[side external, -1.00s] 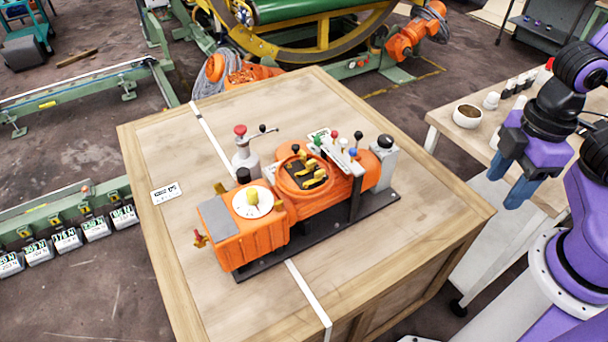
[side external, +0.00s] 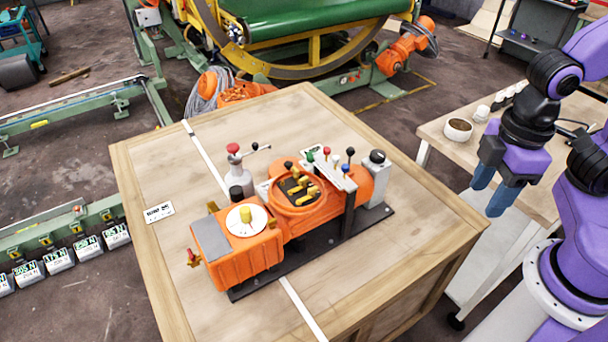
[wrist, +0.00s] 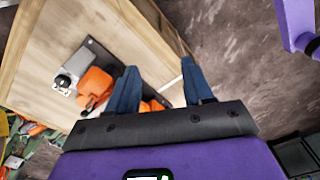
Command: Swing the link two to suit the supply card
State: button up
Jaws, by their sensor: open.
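The orange machine (side external: 240,262) stands on a dark base plate on the wooden crate top. Its round opening (side external: 297,190) holds several yellow links on a dark panel; which is link two I cannot tell. A white card with black print (side external: 158,212) lies at the crate's left, too small to read; whether it is the supply card is unclear. My gripper (side external: 488,197) is open and empty, right of the crate and away from the machine. In the wrist view its blue fingers (wrist: 159,66) are spread, partly covering the machine.
Coloured knob levers (side external: 338,166), a grey post (side external: 377,182) and a red-knobbed lever unit (side external: 237,170) rise around the opening. A white dial with a yellow knob (side external: 246,220) tops the left housing. The crate's front is clear.

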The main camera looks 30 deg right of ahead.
jog(key=w+a+r+m, duration=0.2)
jog(key=w+a+m, duration=0.1)
jog(key=w+a, duration=0.3)
jog(key=w+a+r+m, duration=0.2)
jog(key=w+a+m, duration=0.15)
jog(key=w, duration=0.55)
jog(key=m, duration=0.5)
send_near(304, 178)
notch_tip(304, 178, down, 8)
jog(key=shift+w+a+f, duration=0.1)
jog(key=shift+a+f, duration=0.05)
jog(key=shift+f, duration=0.05)
grip_shut()
